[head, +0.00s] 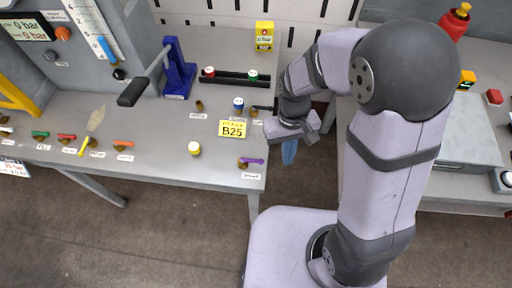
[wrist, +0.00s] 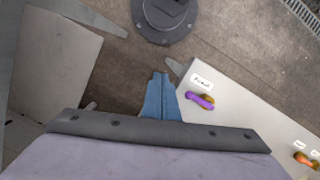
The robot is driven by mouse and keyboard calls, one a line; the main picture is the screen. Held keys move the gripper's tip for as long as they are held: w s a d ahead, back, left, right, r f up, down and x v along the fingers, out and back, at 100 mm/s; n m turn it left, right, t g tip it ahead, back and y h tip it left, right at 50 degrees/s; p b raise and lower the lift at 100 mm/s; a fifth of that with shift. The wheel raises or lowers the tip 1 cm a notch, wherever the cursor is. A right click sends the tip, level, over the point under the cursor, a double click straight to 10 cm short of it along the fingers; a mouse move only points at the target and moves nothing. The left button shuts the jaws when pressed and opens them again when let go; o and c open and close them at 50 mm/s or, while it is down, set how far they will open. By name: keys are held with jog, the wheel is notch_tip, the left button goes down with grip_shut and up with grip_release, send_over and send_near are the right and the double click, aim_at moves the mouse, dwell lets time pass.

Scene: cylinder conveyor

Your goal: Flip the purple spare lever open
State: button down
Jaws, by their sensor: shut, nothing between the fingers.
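The purple spare lever (head: 251,160) sits near the right front corner of the left bench, on a brass valve body with a white label below it. In the wrist view the purple lever (wrist: 200,100) lies on the bench edge, right of my fingers, and its label is beside it. My gripper (head: 289,152) is just off the bench's right edge, to the right of the lever and apart from it. Its blue fingers (wrist: 160,92) are shut and empty, pointing down over the floor gap.
An orange lever (head: 123,144) and several other coloured levers line the front edge. A blue press (head: 178,75) stands behind. A second bench (head: 460,180) is on the right.

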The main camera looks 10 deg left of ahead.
aim_at(251, 161)
jog(key=w+a+r, duration=0.1)
jog(key=w+a, duration=0.6)
jog(key=w, duration=0.1)
notch_tip(251, 161, up, 6)
jog(key=w+a+m, duration=0.1)
jog(key=a+m, duration=0.1)
jog(key=m, duration=0.2)
jog(key=shift+g+y, duration=0.3)
jog(key=shift+f, duration=0.1)
jog(key=p+x, duration=0.1)
jog(key=x, duration=0.8)
jog(key=shift+f+p, duration=0.2)
jog(key=shift+p, duration=0.1)
jog(key=s, duration=0.1)
jog(key=s+p, duration=0.1)
jog(key=shift+s+f, duration=0.35)
jog(key=shift+s+f+p, duration=0.25)
jog(key=shift+s+p, duration=0.05)
jog(key=shift+s, duration=0.35)
